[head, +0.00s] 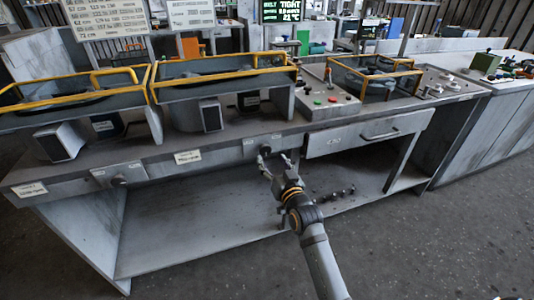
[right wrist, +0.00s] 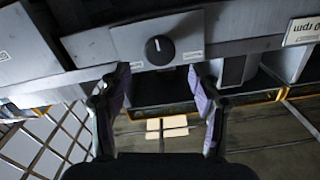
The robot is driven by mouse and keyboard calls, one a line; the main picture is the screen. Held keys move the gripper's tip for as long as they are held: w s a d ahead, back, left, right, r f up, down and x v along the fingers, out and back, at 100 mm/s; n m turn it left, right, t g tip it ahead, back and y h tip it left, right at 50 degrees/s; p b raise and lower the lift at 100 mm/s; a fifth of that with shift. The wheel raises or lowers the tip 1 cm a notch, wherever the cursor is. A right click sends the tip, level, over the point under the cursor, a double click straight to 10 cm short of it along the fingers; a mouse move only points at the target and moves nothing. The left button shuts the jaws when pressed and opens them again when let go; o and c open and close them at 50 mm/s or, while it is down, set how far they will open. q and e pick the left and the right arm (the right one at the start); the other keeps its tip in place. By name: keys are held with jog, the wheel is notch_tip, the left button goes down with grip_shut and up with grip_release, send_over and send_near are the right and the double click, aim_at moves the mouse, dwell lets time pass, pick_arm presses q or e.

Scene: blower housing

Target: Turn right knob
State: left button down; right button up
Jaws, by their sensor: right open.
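The right knob (head: 265,150) sits on the front panel of the grey workbench, left of the drawer. In the right wrist view it is a round black knob (right wrist: 160,50) with a short white mark, on a grey plate. My right gripper (head: 276,166) is just in front of it. In the right wrist view its two fingers (right wrist: 158,80) are spread apart, with the knob beyond the gap between them and no contact visible. Another knob (head: 118,181) is on the same panel further left. My left gripper is out of view.
The drawer (head: 367,136) with its handle is right of the knob. The bench's lower shelf (head: 200,225) is below, with several small dark parts (head: 338,194) on it. Yellow-railed blower housings (head: 225,88) and a control box (head: 326,100) with buttons stand on top.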

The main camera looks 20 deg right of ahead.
aim_at(266, 150)
jog(key=w, duration=0.5)
jog(key=shift+w, duration=0.35)
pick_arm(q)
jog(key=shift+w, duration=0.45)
pick_arm(e)
jog(key=shift+c, duration=0.3)
jog(key=c, duration=1.1)
jog(key=shift+a+r, duration=0.1)
jog(key=shift+r+n+p, duration=0.1)
jog(key=shift+n+p, duration=0.5)
jog(key=shift+f+n, duration=0.2)
jog(key=shift+n, duration=0.3)
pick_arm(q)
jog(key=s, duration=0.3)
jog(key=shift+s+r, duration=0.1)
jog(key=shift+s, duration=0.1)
